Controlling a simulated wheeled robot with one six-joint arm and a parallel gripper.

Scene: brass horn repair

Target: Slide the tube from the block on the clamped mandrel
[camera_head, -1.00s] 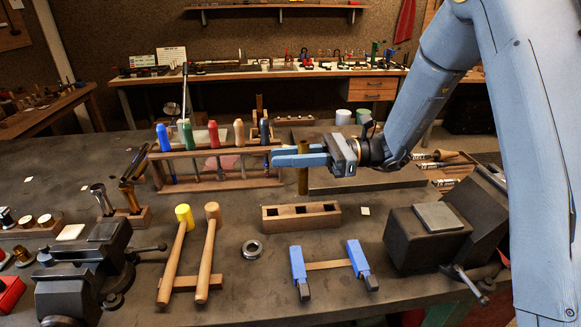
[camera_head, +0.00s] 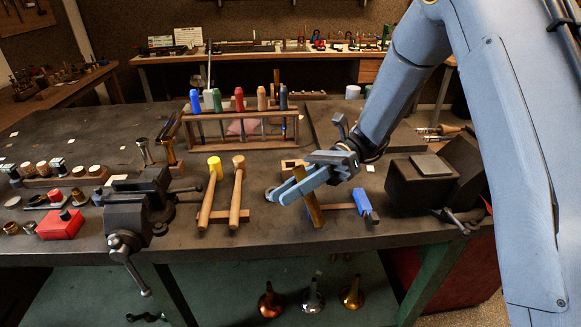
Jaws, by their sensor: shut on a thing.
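The tube is clear of the block. A dark vise (camera_head: 140,212) stands at the front left edge of the bench. A thin dark rod (camera_head: 188,190) sticks out from its right side; I cannot tell whether this is the mandrel or a vise handle.
A yellow-headed mallet (camera_head: 210,190) and a wooden mallet (camera_head: 237,195) lie between vise and gripper. A tool rack (camera_head: 240,116) stands behind. A second dark vise (camera_head: 425,185) is at right.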

